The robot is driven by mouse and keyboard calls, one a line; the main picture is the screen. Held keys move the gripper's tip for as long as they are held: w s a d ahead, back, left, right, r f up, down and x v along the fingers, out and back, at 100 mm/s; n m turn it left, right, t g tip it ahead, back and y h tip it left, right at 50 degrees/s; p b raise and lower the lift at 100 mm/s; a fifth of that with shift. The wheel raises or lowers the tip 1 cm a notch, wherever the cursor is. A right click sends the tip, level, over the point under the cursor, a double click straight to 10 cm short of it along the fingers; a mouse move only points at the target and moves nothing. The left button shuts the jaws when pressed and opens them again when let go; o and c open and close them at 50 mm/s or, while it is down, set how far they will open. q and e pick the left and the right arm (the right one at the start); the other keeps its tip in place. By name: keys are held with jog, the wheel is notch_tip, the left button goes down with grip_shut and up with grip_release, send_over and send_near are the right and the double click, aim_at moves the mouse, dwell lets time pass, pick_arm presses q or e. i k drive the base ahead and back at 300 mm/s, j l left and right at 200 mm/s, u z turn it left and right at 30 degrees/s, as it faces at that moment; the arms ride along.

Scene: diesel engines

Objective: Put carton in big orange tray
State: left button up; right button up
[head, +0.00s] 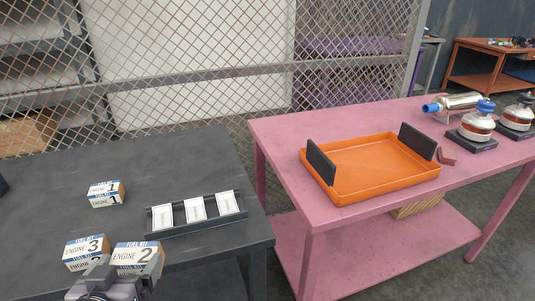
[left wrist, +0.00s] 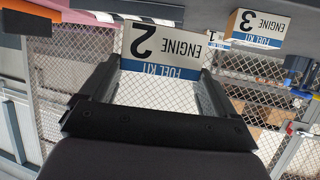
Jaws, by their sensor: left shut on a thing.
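The Engine 2 carton (head: 137,257), white and blue with cardboard sides, is at the front of the dark table. My left gripper (head: 112,283) is at its near side. In the left wrist view the carton (left wrist: 157,48) appears upside down, with the fingers (left wrist: 160,72) on either side of it; the gripper is shut on it. Whether the carton touches the table is unclear. The big orange tray (head: 372,165) is on the pink table to the right, with a black upright plate at each end and an empty floor. My right gripper is not in view.
The Engine 3 carton (head: 87,250) stands close left of Engine 2. The Engine 1 carton (head: 104,194) is farther back. A black rack (head: 197,213) with white cards lies on the dark table (head: 60,185). A gap separates it from the pink table (head: 290,135). Metal parts (head: 476,125) stand right of the tray.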

aim_at(387, 163)
jog(key=l, duration=0.5)
jog(key=i+l, duration=0.15)
jog(key=l, duration=0.9)
jog(key=i+l, duration=0.15)
jog(key=l, duration=0.35)
jog(key=i+l, duration=0.15)
jog(key=l, duration=0.15)
jog(key=i+l, duration=0.1)
jog(key=l, duration=0.25)
jog(key=i+l, duration=0.1)
jog(key=i, duration=0.2)
jog(key=i+l+z, duration=0.1)
jog(key=i+l, duration=0.05)
jog(key=i, duration=0.1)
